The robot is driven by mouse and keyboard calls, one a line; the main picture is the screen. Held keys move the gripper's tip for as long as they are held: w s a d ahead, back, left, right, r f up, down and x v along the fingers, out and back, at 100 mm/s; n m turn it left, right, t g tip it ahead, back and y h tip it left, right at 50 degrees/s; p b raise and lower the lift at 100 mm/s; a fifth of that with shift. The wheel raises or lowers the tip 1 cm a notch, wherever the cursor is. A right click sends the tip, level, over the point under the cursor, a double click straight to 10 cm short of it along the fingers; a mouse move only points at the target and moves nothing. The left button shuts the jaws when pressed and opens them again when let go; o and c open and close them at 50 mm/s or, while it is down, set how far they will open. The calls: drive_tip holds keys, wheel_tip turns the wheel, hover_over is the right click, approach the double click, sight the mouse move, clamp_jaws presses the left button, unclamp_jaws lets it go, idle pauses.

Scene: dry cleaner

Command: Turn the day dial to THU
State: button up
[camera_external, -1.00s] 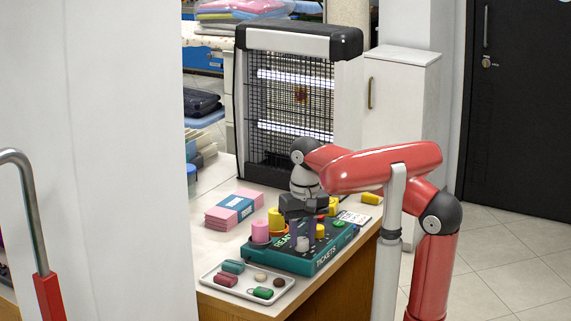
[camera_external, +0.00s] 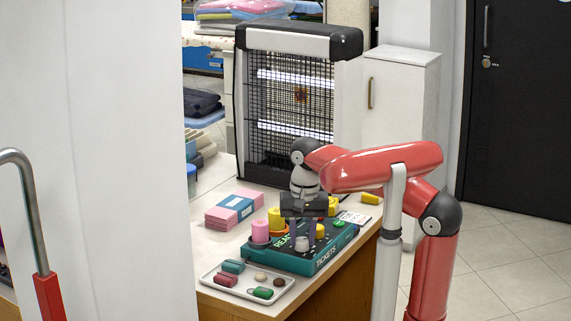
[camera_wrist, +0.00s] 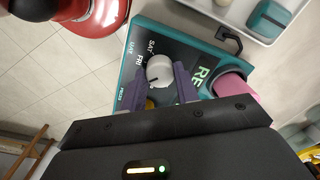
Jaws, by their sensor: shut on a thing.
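The day dial, a pale grey-white round knob (camera_wrist: 160,71), stands on the dark top of a teal box (camera_external: 282,259) marked TICKETS. It also shows as a small pale knob in the external view (camera_external: 302,244). My gripper (camera_wrist: 162,84) is over the box with a purple-grey finger on each side of the dial, shut on it. SAT and FRI are readable on the panel beside the dial; other lettering is partly hidden by the fingers. I cannot make out which day the dial points to. My gripper (camera_external: 303,236) points down in the external view.
Pink and yellow spools (camera_external: 260,231) stand at the box's left end. A white tray (camera_external: 222,289) with tags and round pieces lies in front. Pink-and-blue ticket stacks (camera_external: 231,210) sit behind left. A tall caged heater (camera_external: 290,100) stands at the back.

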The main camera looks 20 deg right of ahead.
sight(304, 239)
drive_tip(key=o, duration=1)
drive_tip(key=shift+c, duration=0.2)
wheel_tip(304, 239, up, 8)
drive_tip(key=shift+d+f, duration=0.1)
